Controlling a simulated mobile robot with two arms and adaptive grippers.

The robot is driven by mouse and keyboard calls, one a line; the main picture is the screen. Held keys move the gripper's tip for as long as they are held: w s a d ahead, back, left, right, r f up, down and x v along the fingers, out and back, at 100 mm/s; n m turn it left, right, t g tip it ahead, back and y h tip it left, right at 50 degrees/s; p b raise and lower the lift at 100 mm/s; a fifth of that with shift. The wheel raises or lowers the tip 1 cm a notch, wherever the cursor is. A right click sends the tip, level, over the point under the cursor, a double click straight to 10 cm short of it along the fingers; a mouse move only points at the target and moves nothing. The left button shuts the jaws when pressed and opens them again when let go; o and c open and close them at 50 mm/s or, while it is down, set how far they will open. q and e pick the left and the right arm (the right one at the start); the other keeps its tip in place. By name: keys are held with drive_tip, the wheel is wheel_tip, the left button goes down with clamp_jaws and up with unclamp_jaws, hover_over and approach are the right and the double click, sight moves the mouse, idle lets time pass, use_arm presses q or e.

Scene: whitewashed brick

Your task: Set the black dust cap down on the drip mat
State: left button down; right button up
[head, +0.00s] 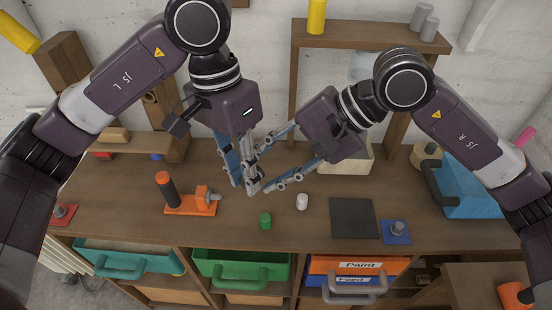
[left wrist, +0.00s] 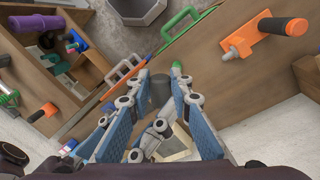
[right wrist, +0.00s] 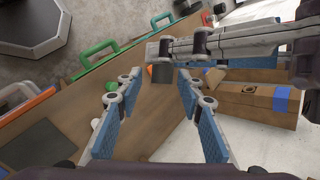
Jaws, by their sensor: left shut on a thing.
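The black dust cap (left wrist: 160,89) sits between the fingertips of my left gripper (left wrist: 160,76) in the left wrist view. It also shows as a dark block (right wrist: 162,73) in the right wrist view, and I cannot make it out in the head view. My left gripper (head: 251,184) is shut on it, above the bench. My right gripper (right wrist: 158,77) is open, its fingers spread to either side of the cap in its view; I cannot tell whether they touch it. The drip mat (head: 353,217) is a flat dark square on the bench, right of both grippers.
A green cylinder (head: 265,221) and a white one (head: 302,202) stand between grippers and mat. A blue fixture (head: 396,232) is just right of the mat. An orange fixture (head: 190,207) with a black handle is at left. Open bins (head: 243,270) line the bench front.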

drive_tip(key=shift+c, duration=0.5)
clamp_jaws()
use_arm(q)
drive_tip(key=c, duration=1.7)
unclamp_jaws()
drive_tip(key=shift+o, duration=0.2)
drive_tip(key=shift+r, duration=0.1)
